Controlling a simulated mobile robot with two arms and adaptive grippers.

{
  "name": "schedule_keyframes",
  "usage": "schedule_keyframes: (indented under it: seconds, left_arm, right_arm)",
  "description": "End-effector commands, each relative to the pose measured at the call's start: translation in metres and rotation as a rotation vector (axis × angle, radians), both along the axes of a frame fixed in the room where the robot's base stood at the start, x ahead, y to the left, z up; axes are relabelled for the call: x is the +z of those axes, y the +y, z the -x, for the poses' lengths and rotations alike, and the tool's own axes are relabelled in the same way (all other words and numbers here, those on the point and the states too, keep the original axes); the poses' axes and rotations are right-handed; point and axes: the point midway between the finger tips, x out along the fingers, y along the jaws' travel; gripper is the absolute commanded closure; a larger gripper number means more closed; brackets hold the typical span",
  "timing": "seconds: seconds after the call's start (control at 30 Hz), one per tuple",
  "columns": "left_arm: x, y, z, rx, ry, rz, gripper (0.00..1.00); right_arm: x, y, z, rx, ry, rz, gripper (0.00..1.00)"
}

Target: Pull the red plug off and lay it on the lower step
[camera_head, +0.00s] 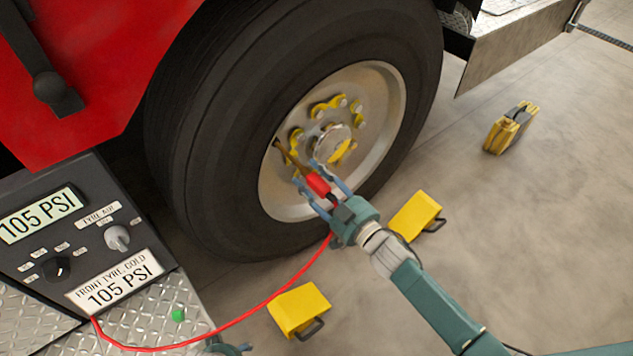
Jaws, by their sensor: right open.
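The red plug (318,184) sits at the wheel, in line with a brass-coloured valve stem (287,152). A red hose (285,287) runs from near my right gripper down to the panel. My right gripper (318,174) is open, with its blue fingers on either side of the plug. Whether they touch it is hard to tell. Part of my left gripper (231,348) shows at the bottom edge; its fingers cannot be made out clearly. A diamond-plate step (150,322) lies at lower left, below the panel.
A small green piece (178,315) lies on the diamond plate. The gauge panel (95,225) reads 105 PSI. The big black tyre (210,130) fills the middle. Yellow blocks stand on the floor, one below the tyre (300,309) and one right of my gripper (415,215).

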Motion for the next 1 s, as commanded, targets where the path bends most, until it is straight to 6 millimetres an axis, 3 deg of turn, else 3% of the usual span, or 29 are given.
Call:
schedule_keyframes:
  seconds: [0.47,1.0]
  left_arm:
    - [-0.011,0.002,0.008,-0.001,0.010,-0.002,0.38]
    - [-0.007,0.000,-0.002,-0.002,-0.007,0.001,0.38]
  right_arm:
    - [0.000,0.000,0.000,0.000,0.001,-0.001,0.58]
    - [0.000,0.000,0.000,0.000,0.000,0.000,0.58]
